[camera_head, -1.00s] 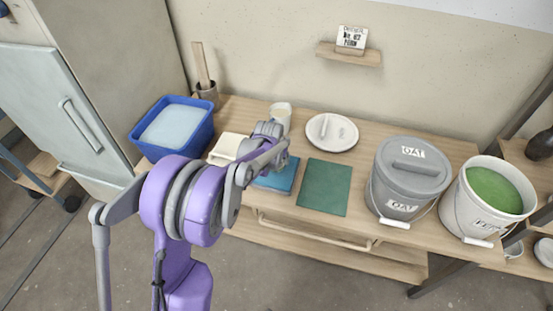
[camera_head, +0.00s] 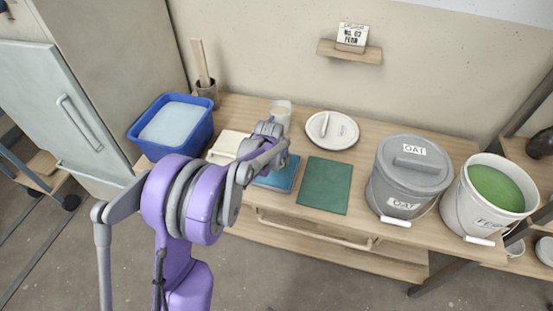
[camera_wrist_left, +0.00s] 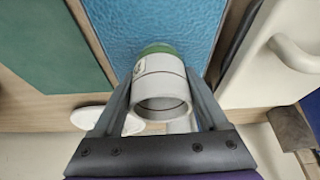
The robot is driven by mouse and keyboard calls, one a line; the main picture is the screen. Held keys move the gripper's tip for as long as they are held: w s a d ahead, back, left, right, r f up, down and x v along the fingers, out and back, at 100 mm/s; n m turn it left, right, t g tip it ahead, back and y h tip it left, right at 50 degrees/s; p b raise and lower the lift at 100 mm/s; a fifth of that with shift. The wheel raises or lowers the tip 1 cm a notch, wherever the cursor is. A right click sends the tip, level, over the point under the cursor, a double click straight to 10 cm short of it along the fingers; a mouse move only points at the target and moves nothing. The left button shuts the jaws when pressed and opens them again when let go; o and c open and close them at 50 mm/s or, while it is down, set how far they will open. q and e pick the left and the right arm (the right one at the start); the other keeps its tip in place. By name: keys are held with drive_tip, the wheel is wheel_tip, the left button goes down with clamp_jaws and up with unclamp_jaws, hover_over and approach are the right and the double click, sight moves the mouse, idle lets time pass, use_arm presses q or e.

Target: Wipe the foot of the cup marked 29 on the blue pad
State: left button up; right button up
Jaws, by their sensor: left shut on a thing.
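My left gripper (camera_head: 275,145) is low over the blue pad (camera_head: 283,176) on the table. In the left wrist view the gripper (camera_wrist_left: 160,95) is shut on a pale cup (camera_wrist_left: 160,88), one finger on each side. The cup's open mouth faces the camera and its green foot end (camera_wrist_left: 158,49) points at the blue pad (camera_wrist_left: 150,22). I cannot tell whether the foot touches the pad. A small round mark shows on the cup's side, but its number is not legible. In the head view the gripper hides the cup. My right gripper is not in view.
A green mat (camera_head: 324,186) lies right of the pad, a cream block-like object (camera_head: 228,146) left. A lidded OAT bucket (camera_head: 408,180) and an open bucket of green glaze (camera_head: 487,205) stand right, a blue basin (camera_head: 172,145) left.

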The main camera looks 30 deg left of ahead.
use_arm(q)
drive_tip(key=shift+w+a, duration=0.2)
drive_tip(key=shift+w, duration=0.65)
drive_tip(key=shift+w+a, duration=0.2)
drive_tip(key=shift+w, duration=0.6)
drive_tip(key=shift+s+d+f+b, duration=0.1)
drive_tip(key=shift+s+d, duration=0.2)
drive_tip(key=shift+s, duration=0.85)
drive_tip(key=shift+s+d+r+b, duration=0.15)
drive_tip(key=shift+s+d, duration=0.1)
drive_tip(key=shift+s, duration=0.9)
drive_tip(key=shift+s+d+f+b, duration=0.15)
drive_tip(key=shift+s+d, duration=0.15)
drive_tip(key=shift+s, duration=0.85)
drive_tip(key=shift+w+a, duration=0.3)
drive_tip(key=shift+w, duration=0.85)
drive_tip(key=shift+w+a, duration=0.25)
drive_tip(key=shift+w, duration=0.9)
drive_tip(key=shift+w+a, duration=0.3)
drive_tip(key=shift+w, duration=0.85)
drive_tip(key=shift+s+d, duration=0.3)
drive_tip(key=shift+s, duration=0.85)
drive_tip(key=shift+s+d, duration=0.25)
drive_tip(key=shift+s, duration=0.85)
drive_tip(key=shift+s+d, duration=0.3)
drive_tip(key=shift+s, duration=0.85)
wheel_tip(320, 180, up, 7)
drive_tip(key=p, duration=0.4)
